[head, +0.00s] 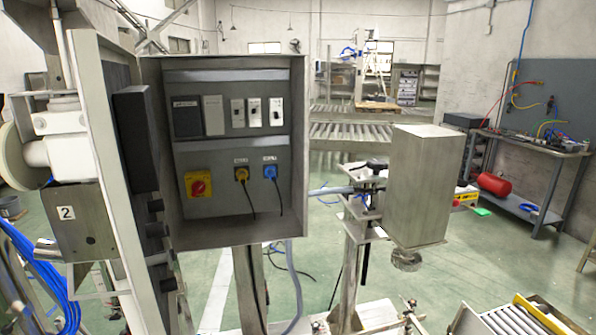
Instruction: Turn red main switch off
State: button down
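The red main switch (198,187) is a round red rotary knob on a yellow square plate. It sits at the lower left of the grey panel inside an open electrical cabinet (298,150), left of centre in the head view. The knob's exact turn position is too small to tell. To its right on the same panel are a yellow socket (241,175) and a blue socket (270,172), each with a dark cable. My gripper is not in view, and nothing touches the switch.
The cabinet door (95,150) stands open at the left, with a dark box on its edge. A grey box on a stand (425,185) is right of the cabinet. A roller conveyor (505,320) is at lower right. Green floor (500,255) is open beyond it, before a workbench (535,150).

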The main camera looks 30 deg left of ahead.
aim_at(199, 187)
jog(key=i+l+z, duration=0.2)
jog(key=z, duration=0.2)
jog(key=i+z, duration=0.75)
jog(key=i+j+z, duration=0.15)
jog(key=i+z, duration=0.25)
jog(key=i+l+u, duration=0.1)
jog(key=i+u, duration=0.3)
jog(key=i+l+u, duration=0.35)
jog(key=i, duration=0.2)
jog(key=u, duration=3.15)
jog(key=i, duration=0.05)
